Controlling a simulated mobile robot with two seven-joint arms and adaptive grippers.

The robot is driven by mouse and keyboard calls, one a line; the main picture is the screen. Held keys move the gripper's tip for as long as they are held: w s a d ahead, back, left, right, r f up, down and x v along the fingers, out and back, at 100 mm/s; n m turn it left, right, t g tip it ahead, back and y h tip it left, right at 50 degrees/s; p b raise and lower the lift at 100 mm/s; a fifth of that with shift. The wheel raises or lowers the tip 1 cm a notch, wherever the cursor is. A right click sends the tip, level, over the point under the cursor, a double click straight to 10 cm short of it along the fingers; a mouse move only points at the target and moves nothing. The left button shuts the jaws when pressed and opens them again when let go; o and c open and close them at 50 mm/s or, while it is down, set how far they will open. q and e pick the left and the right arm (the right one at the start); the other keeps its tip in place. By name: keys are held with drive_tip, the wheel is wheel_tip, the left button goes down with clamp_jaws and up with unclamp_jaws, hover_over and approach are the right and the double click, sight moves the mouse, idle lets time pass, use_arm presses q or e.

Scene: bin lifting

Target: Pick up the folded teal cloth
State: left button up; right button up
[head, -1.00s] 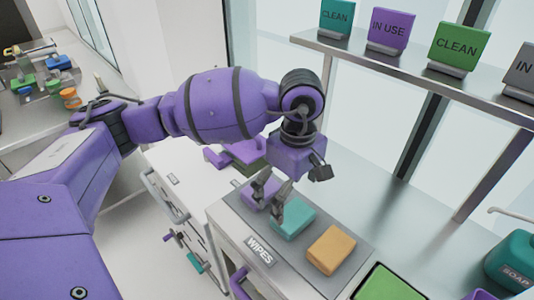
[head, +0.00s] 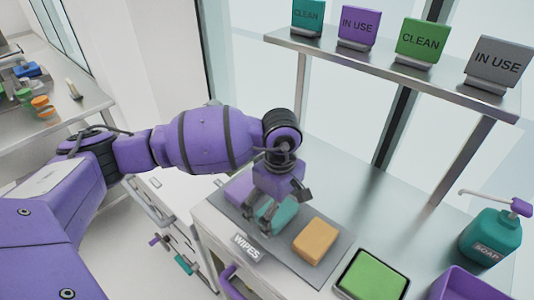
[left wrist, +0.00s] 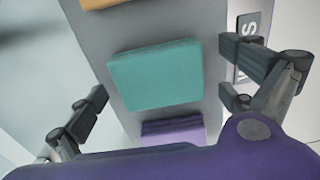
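The folded teal cloth (head: 284,213) lies on a grey mat between a purple cloth and an orange cloth. In the left wrist view the teal cloth (left wrist: 156,75) sits between my open fingers, ahead of them. My left gripper (head: 268,218) is open and points down just over the cloth, hiding part of it. In the left wrist view my left gripper (left wrist: 165,112) has its fingers wide apart with nothing held. I cannot tell whether a finger touches the cloth. My right gripper is in neither view.
The purple cloth (head: 238,188) and orange cloth (head: 316,240) flank the teal one on the grey mat (head: 300,266). A green pad (head: 372,278), soap bottle (head: 490,238) and purple bin (head: 466,284) stand to the right. A shelf (head: 390,68) with signs runs behind.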

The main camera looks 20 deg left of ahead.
use_arm(q)
drive_tip(key=c, duration=1)
drive_tip(key=shift+r, duration=0.15)
